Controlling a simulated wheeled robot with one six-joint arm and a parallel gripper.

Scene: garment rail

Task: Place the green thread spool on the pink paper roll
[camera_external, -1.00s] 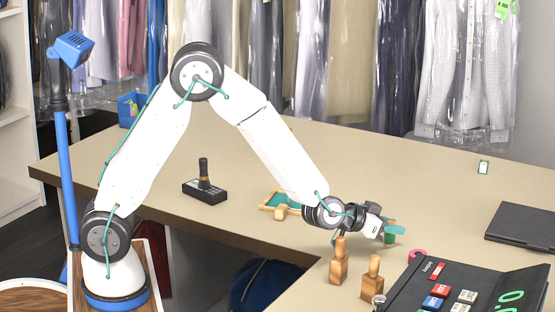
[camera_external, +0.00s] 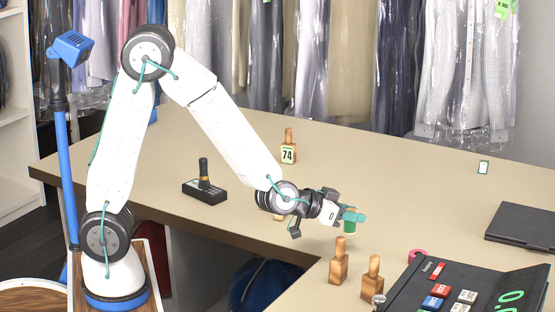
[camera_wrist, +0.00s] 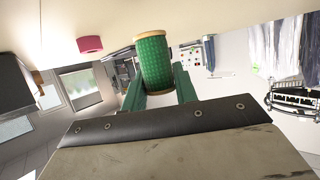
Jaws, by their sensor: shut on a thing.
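The green thread spool (camera_external: 350,227) has tan ends and is held between the green fingers of my gripper (camera_external: 353,216). In the wrist view the spool (camera_wrist: 153,62) sits between the fingers (camera_wrist: 158,92). My gripper is shut on it. In the external view it shows over the counter's middle, partly hidden by the fingers. The pink paper roll (camera_external: 417,256) lies on the counter to the right and nearer the camera, apart from the spool, partly behind the black case. The pink roll (camera_wrist: 90,44) also shows in the wrist view, left of the spool.
Two wooden stamps (camera_external: 338,262) (camera_external: 371,278) stand in front of the gripper. A black case (camera_external: 470,285) with coloured tags is at the right front. A laptop-like black slab (camera_external: 522,228) lies far right.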

